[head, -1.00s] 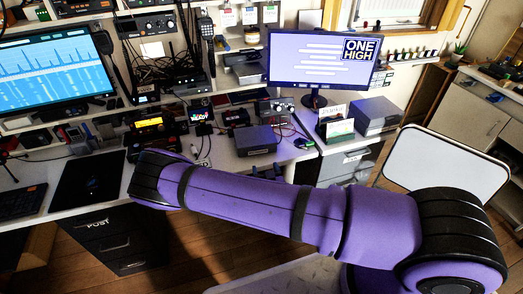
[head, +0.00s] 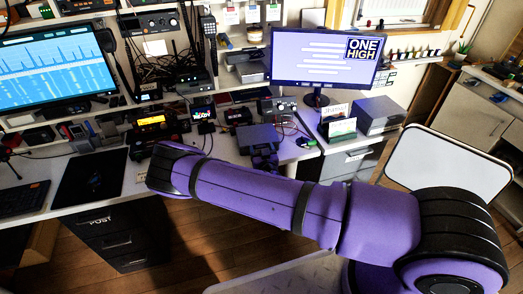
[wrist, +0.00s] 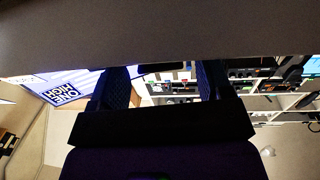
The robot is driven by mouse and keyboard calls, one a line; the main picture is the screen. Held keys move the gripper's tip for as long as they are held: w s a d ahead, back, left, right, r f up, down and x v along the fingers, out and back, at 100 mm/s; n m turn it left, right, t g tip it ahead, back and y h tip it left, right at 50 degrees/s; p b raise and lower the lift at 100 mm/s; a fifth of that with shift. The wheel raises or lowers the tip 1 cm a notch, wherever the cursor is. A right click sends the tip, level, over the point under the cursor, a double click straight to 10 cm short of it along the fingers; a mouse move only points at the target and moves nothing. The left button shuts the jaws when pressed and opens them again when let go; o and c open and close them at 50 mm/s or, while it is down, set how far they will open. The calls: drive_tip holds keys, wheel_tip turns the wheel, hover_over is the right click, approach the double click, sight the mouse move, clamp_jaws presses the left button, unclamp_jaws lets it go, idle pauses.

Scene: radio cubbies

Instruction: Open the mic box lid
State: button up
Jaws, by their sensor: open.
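A dark grey box (head: 258,138), which I take to be the mic box, stands near the front edge of the desk, below and left of the right monitor. Its lid looks shut. My gripper (head: 264,158) is right at its front side, partly hiding the front face. In the wrist view my gripper (wrist: 162,82) shows two spread dark fingers with nothing seen between them. A large plain grey surface fills the top of that view and hides the fingertips. I cannot tell whether the fingers touch the box.
Small radio devices (head: 238,116) stand left of and behind the box, with loose cables around. A grey case (head: 376,115) and a small card stand (head: 341,129) are to the right. The right monitor (head: 322,60) stands behind. Drawers (head: 342,164) are under the desk.

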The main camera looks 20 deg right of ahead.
drive_tip(key=shift+c, duration=0.2)
drive_tip(key=c, duration=1.2)
drive_tip(key=shift+w+r+g, duration=0.15)
drive_tip(key=shift+r+g, duration=0.55)
drive_tip(key=shift+r, duration=0.4)
drive_tip(key=shift+c, duration=0.2)
drive_tip(key=w+r+g, duration=0.1)
drive_tip(key=r, duration=0.1)
drive_tip(key=w+r+g, duration=0.1)
drive_tip(key=r+g, duration=0.1)
drive_tip(key=w+r+g, duration=0.1)
drive_tip(key=r+g, duration=0.1)
drive_tip(key=r, duration=0.1)
drive_tip(key=shift+w+d+y, duration=0.1)
drive_tip(key=shift+d+y, duration=0.1)
drive_tip(key=shift+y, duration=0.1)
drive_tip(key=w+d+r+g, duration=0.1)
drive_tip(key=w+r+g, duration=0.5)
drive_tip(key=w, duration=0.5)
drive_tip(key=shift+g+y, duration=0.4)
drive_tip(key=shift+g, duration=0.4)
